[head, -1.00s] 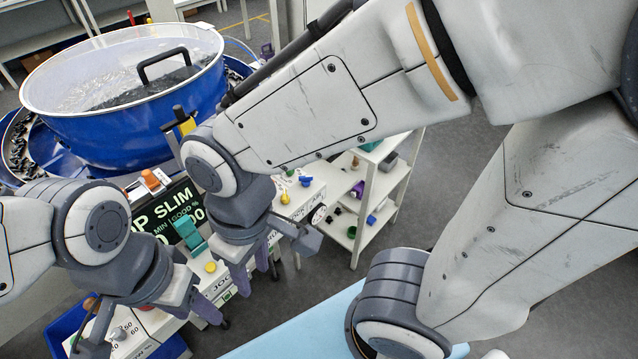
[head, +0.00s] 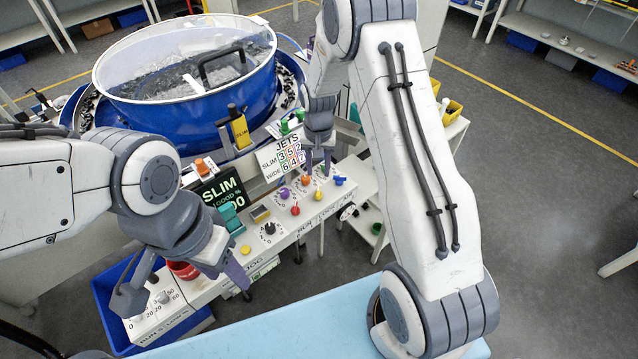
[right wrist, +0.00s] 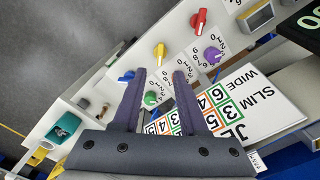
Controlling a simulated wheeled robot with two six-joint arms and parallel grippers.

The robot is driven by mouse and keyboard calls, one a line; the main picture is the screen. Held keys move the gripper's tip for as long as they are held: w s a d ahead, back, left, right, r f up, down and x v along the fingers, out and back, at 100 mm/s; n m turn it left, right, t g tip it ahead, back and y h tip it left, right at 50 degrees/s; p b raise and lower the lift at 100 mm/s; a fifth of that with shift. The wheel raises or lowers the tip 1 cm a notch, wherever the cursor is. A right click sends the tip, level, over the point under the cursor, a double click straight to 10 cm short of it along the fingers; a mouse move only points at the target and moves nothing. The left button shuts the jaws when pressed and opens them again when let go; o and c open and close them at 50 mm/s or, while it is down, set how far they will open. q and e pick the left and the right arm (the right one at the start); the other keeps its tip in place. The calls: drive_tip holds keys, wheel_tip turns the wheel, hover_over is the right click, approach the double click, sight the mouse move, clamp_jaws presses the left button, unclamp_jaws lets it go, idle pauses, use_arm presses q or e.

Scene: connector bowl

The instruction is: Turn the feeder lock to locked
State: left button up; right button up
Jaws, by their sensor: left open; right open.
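The white control panel (head: 255,240) runs along the front of the blue feeder bowl (head: 195,115). It carries a red knob (head: 295,210), a purple knob (head: 284,193) and a black dial (head: 270,228). I cannot tell which control is the feeder lock. My right gripper (head: 318,163) is open and empty over the panel's far end. In the right wrist view, its open fingers (right wrist: 153,76) point toward a yellow knob (right wrist: 159,53) and a green knob (right wrist: 151,97), apparently without holding either. My left gripper (head: 234,270) is open beside the panel's near end.
A jets chart (head: 284,158) stands behind the knobs. A dark SLIM display (head: 222,190) and a teal part (head: 231,218) are near the panel's middle. A blue bin (head: 112,290) sits at the near left. A light blue surface (head: 270,325) lies in front.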

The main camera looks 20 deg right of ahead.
sight(318, 190)
wheel_tip(318, 190, down, 8)
drive_tip(key=shift+f+p, duration=0.1)
drive_tip(key=shift+p, duration=1)
clamp_jaws()
